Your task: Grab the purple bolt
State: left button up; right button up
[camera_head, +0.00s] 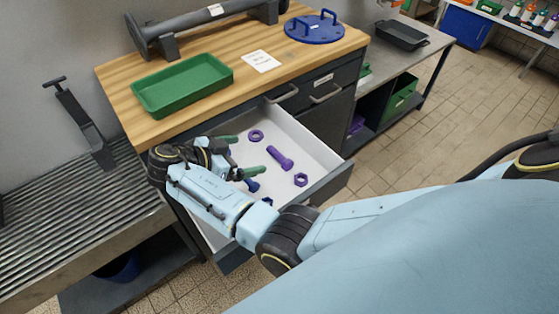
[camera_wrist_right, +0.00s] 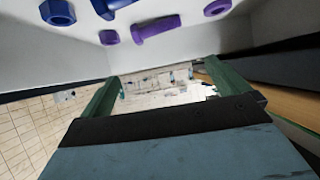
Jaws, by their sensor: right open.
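The purple bolt (camera_head: 280,158) lies on its side on the white floor of an open drawer (camera_head: 318,147). It also shows near the top of the right wrist view (camera_wrist_right: 157,28), beyond the fingertips. My right gripper (camera_head: 246,154) is over the drawer, to the left of the bolt in the head view, with its green fingers apart. In the right wrist view the gripper (camera_wrist_right: 161,70) has nothing between its fingers, and the bolt is clear of both. My left gripper is not in view.
In the drawer, purple nuts (camera_head: 256,135) (camera_head: 301,179) lie near the bolt. The wooden bench top (camera_head: 130,85) above holds a green tray (camera_head: 182,85), a dark pipe (camera_head: 195,20) and a blue disc (camera_head: 314,29).

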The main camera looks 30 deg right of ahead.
aim_at(279, 157)
jog(key=shift+d+f, duration=0.2)
jog(key=shift+f, duration=0.2)
jog(key=x, duration=0.6)
jog(key=shift+w+d+f, duration=0.1)
jog(key=shift+d, duration=0.15)
jog(key=x, duration=0.2)
jog(key=b+x, duration=0.1)
jog(key=x, duration=0.2)
jog(key=shift+a+f, duration=0.15)
jog(key=shift+f, duration=0.2)
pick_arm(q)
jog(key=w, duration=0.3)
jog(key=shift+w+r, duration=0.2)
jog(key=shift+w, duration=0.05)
pick_arm(e)
jog(key=c, duration=1)
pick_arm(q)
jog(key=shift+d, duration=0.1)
pick_arm(e)
jog(key=shift+c, duration=0.4)
jog(key=shift+r, duration=0.15)
